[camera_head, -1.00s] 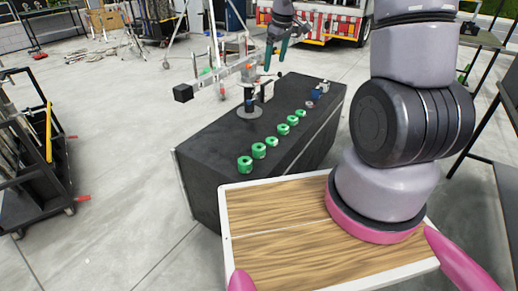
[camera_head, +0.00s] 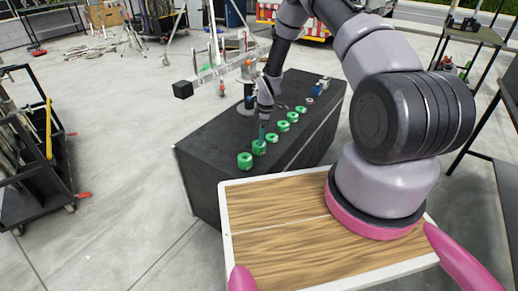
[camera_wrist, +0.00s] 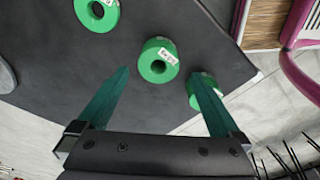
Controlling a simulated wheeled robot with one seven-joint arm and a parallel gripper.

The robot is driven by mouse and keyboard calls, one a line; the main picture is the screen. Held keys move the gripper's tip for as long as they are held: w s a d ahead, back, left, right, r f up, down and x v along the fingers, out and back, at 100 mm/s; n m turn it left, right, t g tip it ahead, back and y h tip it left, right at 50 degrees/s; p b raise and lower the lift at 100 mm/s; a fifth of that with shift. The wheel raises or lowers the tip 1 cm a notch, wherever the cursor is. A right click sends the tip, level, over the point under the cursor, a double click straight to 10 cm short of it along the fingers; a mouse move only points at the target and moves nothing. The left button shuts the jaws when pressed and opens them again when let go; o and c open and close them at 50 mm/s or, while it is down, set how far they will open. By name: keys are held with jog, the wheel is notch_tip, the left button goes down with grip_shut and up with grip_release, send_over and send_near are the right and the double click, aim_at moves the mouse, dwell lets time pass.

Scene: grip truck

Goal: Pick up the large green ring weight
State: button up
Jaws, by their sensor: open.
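Several green ring weights stand in a row on the black case (camera_head: 200,150). The nearest ring (camera_head: 245,161) and the second ring (camera_head: 259,149) look largest; I cannot tell for certain which is the large one. My gripper (camera_head: 262,136) is open and points down over the second ring. In the wrist view its fingers (camera_wrist: 162,76) are spread, and a green ring with a white label (camera_wrist: 158,60) shows just beyond the gap between the tips. Another ring (camera_wrist: 97,12) is at upper left. A third ring (camera_wrist: 196,100) is partly hidden behind the right finger.
A balance-like stand with a long beam (camera_head: 215,72) rises behind my gripper on the case. Small blue and grey items (camera_head: 320,87) sit at the case's far end. My wooden-topped base is in front. A black cart (camera_head: 40,165) stands at left on open concrete.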

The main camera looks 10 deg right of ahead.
aim_at(259, 148)
jog(key=f, duration=0.6)
jog(key=shift+w+a+f, duration=0.2)
jog(key=shift+a+f, duration=0.1)
jog(key=shift+a, duration=0.05)
jog(key=shift+c, duration=0.3)
jog(key=shift+r, duration=0.1)
grip_shut()
